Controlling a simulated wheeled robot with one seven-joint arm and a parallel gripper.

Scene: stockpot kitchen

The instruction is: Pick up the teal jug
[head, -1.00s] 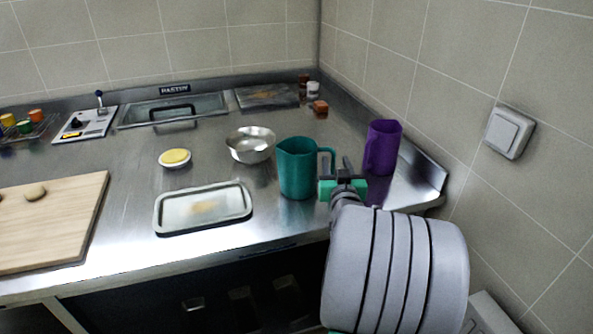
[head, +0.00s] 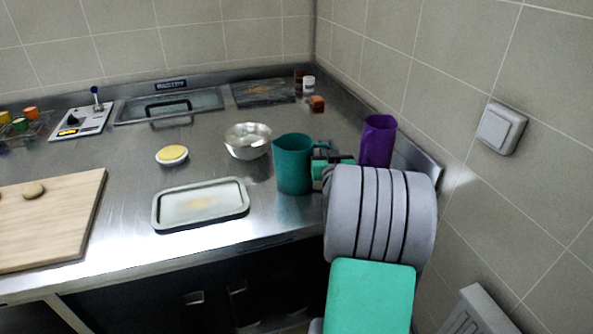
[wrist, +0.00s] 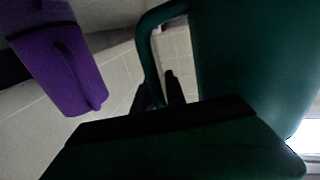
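The teal jug (head: 293,165) stands upright on the steel counter, its handle on the right side. In the wrist view the jug (wrist: 250,60) fills the right side, and its handle (wrist: 151,50) curves down to between my fingers. My gripper (head: 323,158) is at the handle, coming from the right. In the wrist view its dark fingers (wrist: 157,95) are apart, one on each side of the handle, with a gap showing on the right. Contact with the handle cannot be made out clearly. My arm hides part of the gripper in the head view.
A purple jug (head: 378,141) stands close behind and right of my gripper, near the tiled wall. A metal bowl (head: 248,140) is left of the teal jug, and a tray (head: 160,215) lies in front left. A cutting board (head: 80,225) is far left.

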